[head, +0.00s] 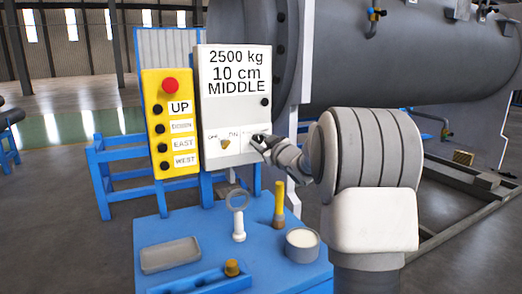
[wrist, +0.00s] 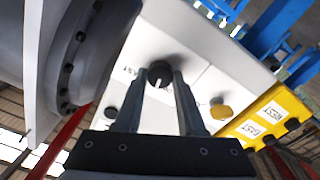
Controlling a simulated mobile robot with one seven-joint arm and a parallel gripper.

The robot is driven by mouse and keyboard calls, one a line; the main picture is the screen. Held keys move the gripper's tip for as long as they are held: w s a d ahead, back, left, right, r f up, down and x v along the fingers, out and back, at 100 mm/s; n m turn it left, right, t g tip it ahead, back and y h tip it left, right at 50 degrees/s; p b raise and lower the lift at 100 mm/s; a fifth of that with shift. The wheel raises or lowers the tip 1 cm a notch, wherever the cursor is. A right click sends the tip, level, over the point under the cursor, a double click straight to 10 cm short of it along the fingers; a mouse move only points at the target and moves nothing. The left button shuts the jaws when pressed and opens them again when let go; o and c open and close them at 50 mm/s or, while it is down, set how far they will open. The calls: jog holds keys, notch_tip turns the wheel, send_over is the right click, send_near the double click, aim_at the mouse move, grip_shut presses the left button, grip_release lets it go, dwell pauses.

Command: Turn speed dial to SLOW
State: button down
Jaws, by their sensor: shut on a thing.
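The speed dial (wrist: 158,73) is a round black knob on the white control panel, with a small white mark on its face. In the wrist view my gripper (wrist: 160,80) has one finger on each side of the dial and is shut on it. A label that seems to read FAST (wrist: 122,72) is left of the dial there. In the head view my gripper (head: 262,142) is at the lower right of the white panel (head: 232,75) and largely hides the dial. The panel's display reads 2500 kg, 10 cm, MIDDLE. I cannot read a SLOW label.
A yellow button box (head: 170,125) with a red button stands left. The blue table (head: 190,222) below holds a tray, an eyebolt, a yellow-handled tool and a round cup.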

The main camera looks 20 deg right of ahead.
jog(key=n+b, duration=0.2)
jog(key=n, duration=0.1)
jog(key=shift+f+n, duration=0.2)
jog(key=shift+n, duration=0.1)
jog(key=shift+r+n+b, duration=0.1)
jog(key=shift+n+b, duration=1)
jog(key=shift+n, duration=0.3)
jog(key=c, duration=0.5)
grip_release()
jog(key=shift+s+r, duration=0.1)
jog(key=s+p, duration=0.2)
jog(key=s, duration=1.5)
jog(key=shift+s+d, duration=0.15)
jog(key=shift+d, duration=0.15)
